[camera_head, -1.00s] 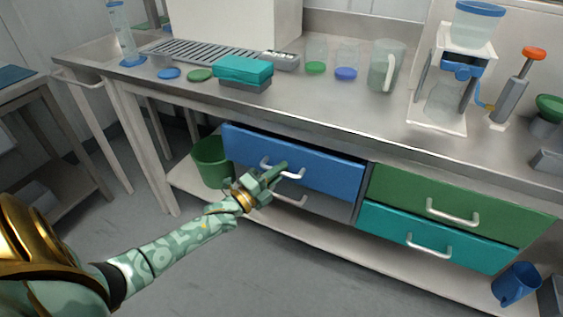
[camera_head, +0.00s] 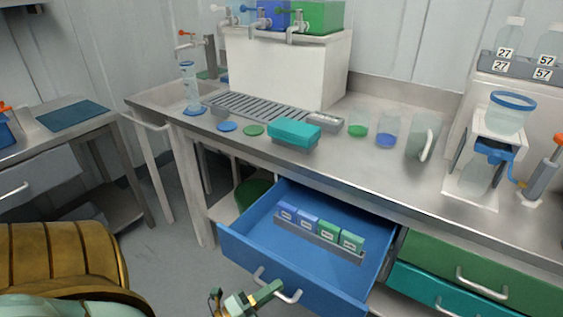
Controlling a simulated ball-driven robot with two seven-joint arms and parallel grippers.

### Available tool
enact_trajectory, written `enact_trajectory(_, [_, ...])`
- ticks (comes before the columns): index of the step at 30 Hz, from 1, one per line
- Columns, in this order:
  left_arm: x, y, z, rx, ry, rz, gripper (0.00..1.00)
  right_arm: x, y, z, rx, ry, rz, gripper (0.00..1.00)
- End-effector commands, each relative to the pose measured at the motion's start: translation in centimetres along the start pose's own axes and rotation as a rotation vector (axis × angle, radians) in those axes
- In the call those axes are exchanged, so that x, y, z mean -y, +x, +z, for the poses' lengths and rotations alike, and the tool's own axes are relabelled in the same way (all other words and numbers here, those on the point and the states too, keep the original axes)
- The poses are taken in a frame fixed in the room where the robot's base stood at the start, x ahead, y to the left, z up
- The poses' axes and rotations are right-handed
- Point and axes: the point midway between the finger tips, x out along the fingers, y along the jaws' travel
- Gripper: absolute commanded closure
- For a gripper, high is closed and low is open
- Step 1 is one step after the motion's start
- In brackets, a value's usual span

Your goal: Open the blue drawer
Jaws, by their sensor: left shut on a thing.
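The blue drawer (camera_head: 270,257) is pulled well out from under the steel bench, and its inside shows. A grey rack (camera_head: 318,245) in it holds two blue boxes (camera_head: 297,219) and two green boxes (camera_head: 339,237). The drawer's pale bar handle (camera_head: 290,297) is on its front face. My left gripper (camera_head: 262,294) is at the lower edge of the picture, shut on this handle; its fingers hide part of the bar. My right gripper is out of view.
A green drawer (camera_head: 445,257) and a teal drawer (camera_head: 415,280) to the right are shut. The bench top (camera_head: 345,170) holds a teal box (camera_head: 295,130), beakers and a jug (camera_head: 423,135). A green bin (camera_head: 252,192) stands behind the blue drawer's left side.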

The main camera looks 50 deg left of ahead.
Motion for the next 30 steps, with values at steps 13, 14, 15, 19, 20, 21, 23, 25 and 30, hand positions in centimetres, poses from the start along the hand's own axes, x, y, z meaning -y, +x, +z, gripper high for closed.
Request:
enact_trajectory(13, [0.2, -1.7, -0.7, -0.001, 0.0, 0.003, 1.0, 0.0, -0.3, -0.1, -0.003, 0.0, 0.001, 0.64])
enact_trajectory(14, [0.2, -1.7, -0.7, -0.001, 0.0, 0.004, 1.0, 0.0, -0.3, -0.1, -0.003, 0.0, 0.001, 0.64])
enact_trajectory(15, [0.2, -1.7, -0.7, -0.001, 0.0, 0.004, 1.0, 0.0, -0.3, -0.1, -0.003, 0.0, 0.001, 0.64])
enact_trajectory(19, [0.2, -1.7, -0.7, -0.001, 0.0, 0.004, 0.85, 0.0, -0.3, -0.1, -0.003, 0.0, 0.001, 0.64])
enact_trajectory(20, [0.2, -1.7, -0.7, -0.001, 0.0, 0.004, 0.79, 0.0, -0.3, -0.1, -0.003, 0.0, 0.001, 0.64])
enact_trajectory(21, [0.2, -1.7, -0.7, -0.001, 0.0, 0.004, 0.79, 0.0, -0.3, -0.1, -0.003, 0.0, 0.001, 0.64])
enact_trajectory(23, [0.2, -1.6, -0.7, 0.0, 0.0, 0.003, 0.79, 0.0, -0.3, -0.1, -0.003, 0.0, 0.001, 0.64])
enact_trajectory(25, [0.2, -1.6, -0.7, 0.0, 0.0, 0.002, 0.79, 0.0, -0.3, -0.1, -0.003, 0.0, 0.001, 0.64])
enact_trajectory(30, [0.3, -1.6, -0.7, 0.0, 0.0, 0.001, 0.79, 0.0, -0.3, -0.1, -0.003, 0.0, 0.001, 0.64])
